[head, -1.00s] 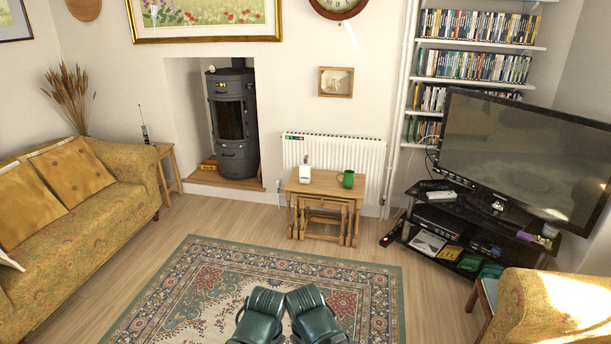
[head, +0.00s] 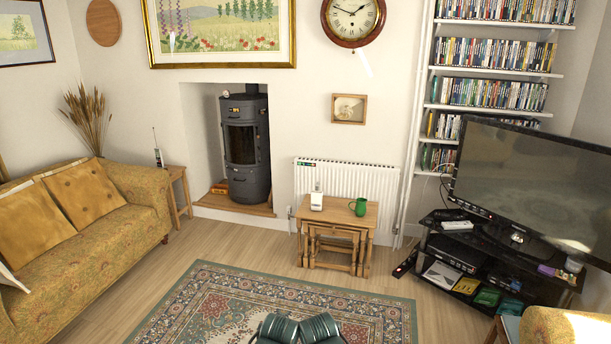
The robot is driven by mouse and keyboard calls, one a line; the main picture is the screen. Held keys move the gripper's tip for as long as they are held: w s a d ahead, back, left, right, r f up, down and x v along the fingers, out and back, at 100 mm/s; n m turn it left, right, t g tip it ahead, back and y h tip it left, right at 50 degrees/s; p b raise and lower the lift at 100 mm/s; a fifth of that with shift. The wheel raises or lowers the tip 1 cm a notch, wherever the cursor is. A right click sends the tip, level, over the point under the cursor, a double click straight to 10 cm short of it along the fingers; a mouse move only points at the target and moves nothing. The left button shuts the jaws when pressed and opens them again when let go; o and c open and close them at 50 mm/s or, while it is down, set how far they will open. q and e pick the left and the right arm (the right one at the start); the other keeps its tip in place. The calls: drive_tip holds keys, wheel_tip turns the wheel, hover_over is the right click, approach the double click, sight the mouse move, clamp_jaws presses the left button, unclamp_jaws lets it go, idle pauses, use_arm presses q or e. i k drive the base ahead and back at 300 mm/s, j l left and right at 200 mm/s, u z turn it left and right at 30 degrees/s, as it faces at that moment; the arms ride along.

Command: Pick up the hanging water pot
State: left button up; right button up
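I cannot make out a clear hanging water pot. A green mug-like pot with a handle (head: 358,206) stands upright on the small wooden nest of tables (head: 340,217). A small dark item, too small to identify, is at the top left edge of the white radiator (head: 350,182). Two dark green parts of my arms show at the bottom middle, far from the table. No gripper fingers are visible.
A white device (head: 317,201) stands beside the green pot. A patterned rug (head: 225,308) covers the middle floor. A sofa (head: 90,243) is at left, a black TV stand (head: 440,250) at right. A dark stove (head: 246,150) sits in the alcove. Bare floor lies around the rug.

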sight(316, 196)
drive_tip(key=i+z, duration=0.2)
drive_tip(key=i, duration=2.3)
drive_tip(key=i+l+u, duration=0.1)
drive_tip(key=i, duration=0.8)
drive_tip(key=i+u, duration=0.25)
drive_tip(key=i, duration=0.15)
drive_tip(key=i+l+u, duration=0.2)
drive_tip(key=i, duration=0.15)
drive_tip(key=i+l+u, duration=0.25)
drive_tip(key=i, duration=0.1)
